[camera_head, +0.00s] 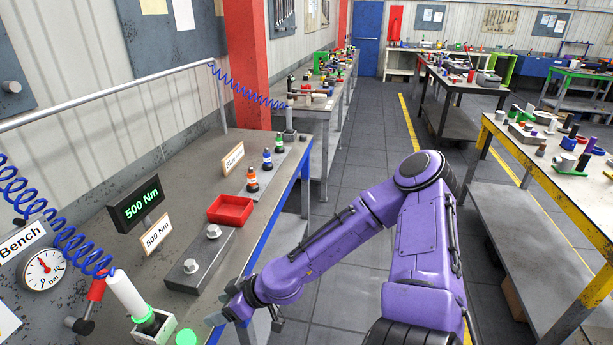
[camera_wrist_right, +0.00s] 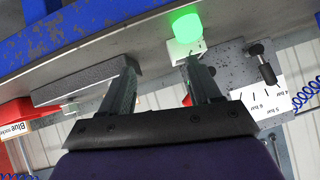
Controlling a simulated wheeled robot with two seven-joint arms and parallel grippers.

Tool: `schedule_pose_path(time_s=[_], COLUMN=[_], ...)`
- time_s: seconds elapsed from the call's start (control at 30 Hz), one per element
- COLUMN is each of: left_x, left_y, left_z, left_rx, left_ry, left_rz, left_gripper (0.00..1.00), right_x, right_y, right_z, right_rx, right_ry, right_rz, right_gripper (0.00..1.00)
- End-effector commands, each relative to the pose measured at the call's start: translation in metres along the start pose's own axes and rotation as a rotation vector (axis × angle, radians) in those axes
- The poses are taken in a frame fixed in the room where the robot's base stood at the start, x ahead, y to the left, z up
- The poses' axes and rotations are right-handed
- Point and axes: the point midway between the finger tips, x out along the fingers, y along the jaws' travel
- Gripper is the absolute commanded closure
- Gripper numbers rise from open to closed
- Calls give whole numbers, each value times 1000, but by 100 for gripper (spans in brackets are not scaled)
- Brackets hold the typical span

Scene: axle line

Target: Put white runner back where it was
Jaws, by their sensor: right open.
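The white runner (camera_head: 126,294) hangs on a blue coiled hose at the lower left of the head view. It is tilted, with a green band and a black lower end at a pale square holder (camera_head: 163,326). I cannot tell how deep it sits. A green lamp (camera_head: 186,337) is beside the holder; a lit green dome on a white box also shows in the wrist view (camera_wrist_right: 186,27). My right gripper (camera_head: 244,319) is open and empty at the bench's front edge, right of the holder. Its two fingers (camera_wrist_right: 163,78) are apart. My left gripper is out of view.
A grey block with bolts (camera_head: 200,262), a red tray (camera_head: 230,210) and several coloured sockets (camera_head: 252,180) are along the bench. A 500 Nm display (camera_head: 139,204) and a pressure gauge (camera_head: 44,269) stand behind. A red-handled black part (camera_head: 94,296) is left of the runner.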

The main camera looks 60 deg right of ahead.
Motion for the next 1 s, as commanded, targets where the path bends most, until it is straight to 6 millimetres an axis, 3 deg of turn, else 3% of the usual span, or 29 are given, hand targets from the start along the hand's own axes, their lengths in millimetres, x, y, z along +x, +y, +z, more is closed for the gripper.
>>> schedule_pose_path(time_s=[0.03,0.2,0.3,0.4,0.5,0.6,1.0], left_x=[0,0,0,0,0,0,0], left_y=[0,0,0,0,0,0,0], left_z=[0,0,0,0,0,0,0], left_rx=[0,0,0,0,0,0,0], left_ry=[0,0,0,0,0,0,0], left_rz=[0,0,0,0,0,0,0], left_gripper=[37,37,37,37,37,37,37], right_x=[0,-15,-33,-52,-65,-70,-70], right_y=[8,16,4,-14,-28,-33,-33], right_z=[38,154,214,257,281,289,289], right_rx=[83,385,497,567,612,634,640], right_ry=[-119,-376,-436,-443,-433,-422,-417], right_rz=[79,414,591,701,753,772,774], right_gripper=[38,38,38,38,38,38,38])
